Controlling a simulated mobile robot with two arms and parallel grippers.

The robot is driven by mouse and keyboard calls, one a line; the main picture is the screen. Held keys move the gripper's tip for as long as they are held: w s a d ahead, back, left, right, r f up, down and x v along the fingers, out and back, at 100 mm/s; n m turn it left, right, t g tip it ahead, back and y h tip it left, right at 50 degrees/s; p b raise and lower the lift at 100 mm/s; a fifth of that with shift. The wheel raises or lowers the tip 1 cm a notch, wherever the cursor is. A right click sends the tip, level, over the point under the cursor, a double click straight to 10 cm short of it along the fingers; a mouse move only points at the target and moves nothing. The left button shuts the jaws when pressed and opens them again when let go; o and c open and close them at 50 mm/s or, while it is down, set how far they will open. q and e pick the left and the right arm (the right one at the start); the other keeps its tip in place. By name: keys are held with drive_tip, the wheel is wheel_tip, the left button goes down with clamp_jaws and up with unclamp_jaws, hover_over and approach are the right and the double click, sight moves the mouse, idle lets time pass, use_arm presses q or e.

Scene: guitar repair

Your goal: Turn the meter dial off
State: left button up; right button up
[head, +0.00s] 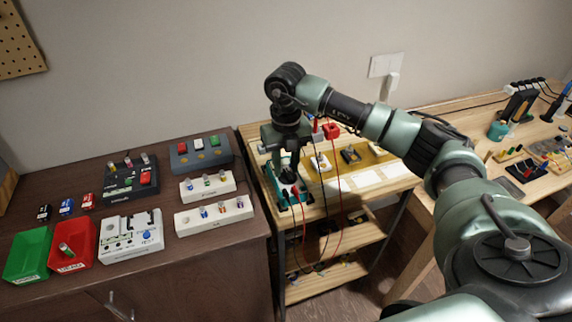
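The meter (303,199) is a teal-edged device with red and black leads at its front. It lies on the left part of the light wooden bench. My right gripper (288,178) points straight down over the meter, with its dark fingertips at or just above the meter's face. The gripper covers the dial, so I cannot see the dial's setting. I cannot tell whether the fingers touch the dial or how far apart they are. My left gripper is out of view.
A dark cabinet (130,278) at left bears a green bin (27,256), a red bin (72,246) and several part holders. Red and black leads hang over the bench's front edge. More tools lie on a right-hand bench (495,180). A wall stands close behind.

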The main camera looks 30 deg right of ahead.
sight(286, 170)
drive_tip(key=shift+r, duration=0.15)
wheel_tip(286, 170, up, 8)
drive_tip(key=shift+f+b, duration=0.2)
drive_tip(key=shift+b, duration=0.5)
